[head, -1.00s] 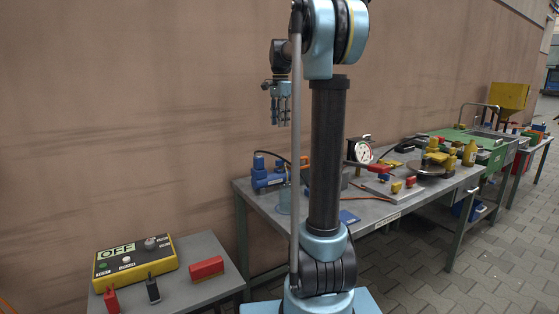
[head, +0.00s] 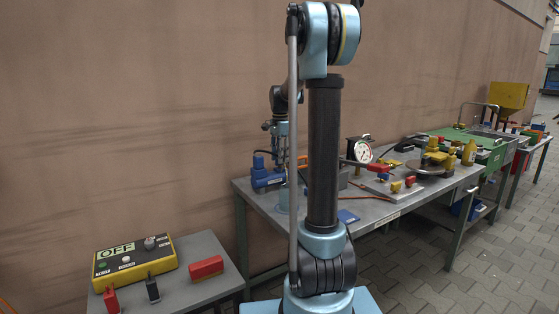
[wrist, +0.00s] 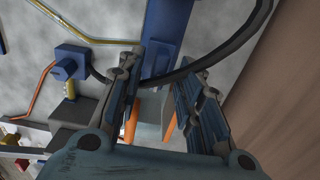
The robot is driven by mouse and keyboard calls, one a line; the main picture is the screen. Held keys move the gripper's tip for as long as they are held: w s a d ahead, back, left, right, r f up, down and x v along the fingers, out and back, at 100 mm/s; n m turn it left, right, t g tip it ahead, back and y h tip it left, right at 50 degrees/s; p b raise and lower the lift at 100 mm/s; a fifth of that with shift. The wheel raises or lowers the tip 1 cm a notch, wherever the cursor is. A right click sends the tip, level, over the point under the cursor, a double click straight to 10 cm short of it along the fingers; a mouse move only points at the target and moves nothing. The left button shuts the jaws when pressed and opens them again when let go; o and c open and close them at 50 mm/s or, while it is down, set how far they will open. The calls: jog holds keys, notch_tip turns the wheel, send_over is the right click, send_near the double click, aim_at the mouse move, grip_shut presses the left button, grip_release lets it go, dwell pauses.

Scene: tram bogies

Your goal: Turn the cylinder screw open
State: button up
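My gripper (head: 281,150) hangs low over the left back part of the workbench, beside a blue device (head: 266,178). In the wrist view my gripper (wrist: 160,88) is open, with a clear gap between its fingers. A blue bar-shaped body (wrist: 165,35) lies beyond the fingers, with a black hose (wrist: 225,45) curving across it. A blue block with a round knob (wrist: 68,66) sits left of the fingers, on the hose's end. Orange parts and a grey block show between the fingers. I cannot tell for certain which part is the cylinder screw; the fingers hide some of the area.
The workbench (head: 378,216) also carries a round gauge (head: 363,151), yellow and red parts and a dark disc. A small table at the lower left holds a yellow control box (head: 135,262) reading OFF and a red block (head: 206,268). A wall stands close behind.

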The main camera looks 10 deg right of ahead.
jog(key=shift+f, duration=0.55)
grip_shut()
